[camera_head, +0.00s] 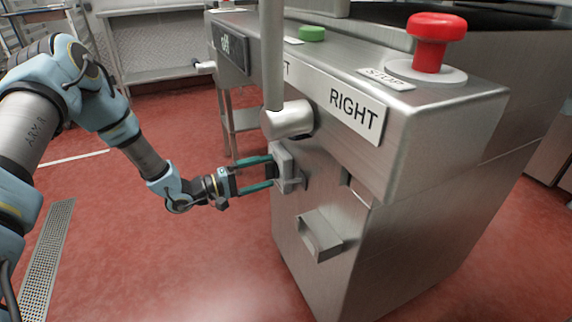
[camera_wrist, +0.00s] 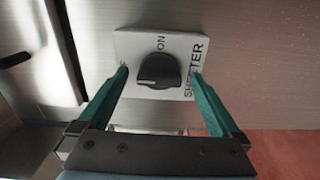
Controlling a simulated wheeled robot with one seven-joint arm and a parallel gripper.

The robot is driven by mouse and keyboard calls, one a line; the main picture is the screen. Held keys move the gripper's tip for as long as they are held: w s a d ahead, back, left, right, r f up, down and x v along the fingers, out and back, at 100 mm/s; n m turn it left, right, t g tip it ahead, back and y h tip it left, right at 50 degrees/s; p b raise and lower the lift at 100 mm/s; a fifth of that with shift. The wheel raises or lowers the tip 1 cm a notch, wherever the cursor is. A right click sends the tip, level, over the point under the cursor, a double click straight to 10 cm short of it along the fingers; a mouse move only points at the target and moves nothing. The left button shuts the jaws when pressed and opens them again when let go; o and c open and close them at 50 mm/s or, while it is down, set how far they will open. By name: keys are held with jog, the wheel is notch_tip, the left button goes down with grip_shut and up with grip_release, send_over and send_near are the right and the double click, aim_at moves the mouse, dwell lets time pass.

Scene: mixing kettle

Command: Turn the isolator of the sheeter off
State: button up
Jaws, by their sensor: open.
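The sheeter's isolator (camera_head: 287,165) is a small grey box on the side of the steel machine, below the label RIGHT. In the wrist view its light plate (camera_wrist: 126,42) bears ON and a partly covered SHEETER label. A black rotary knob (camera_wrist: 158,68) sits in its middle; I cannot tell its exact setting. My gripper (camera_head: 271,171) is open in front of the isolator. Its two teal fingers are on either side of the knob, with clear gaps between them and it. The left fingertip covers part of the plate's lettering.
A steel lever (camera_head: 272,60) with a thick hub stands just above the isolator. A small steel bracket (camera_head: 321,236) juts out below and to the right. A red stop button (camera_head: 433,42) and a green button (camera_head: 312,33) are on top. Red floor (camera_head: 190,270) lies open below my arm.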

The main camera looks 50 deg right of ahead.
jog(key=shift+w+a, duration=0.1)
jog(key=p+v, duration=0.1)
jog(key=v, duration=0.5)
jog(key=shift+a, duration=0.4)
jog(key=shift+w, duration=0.2)
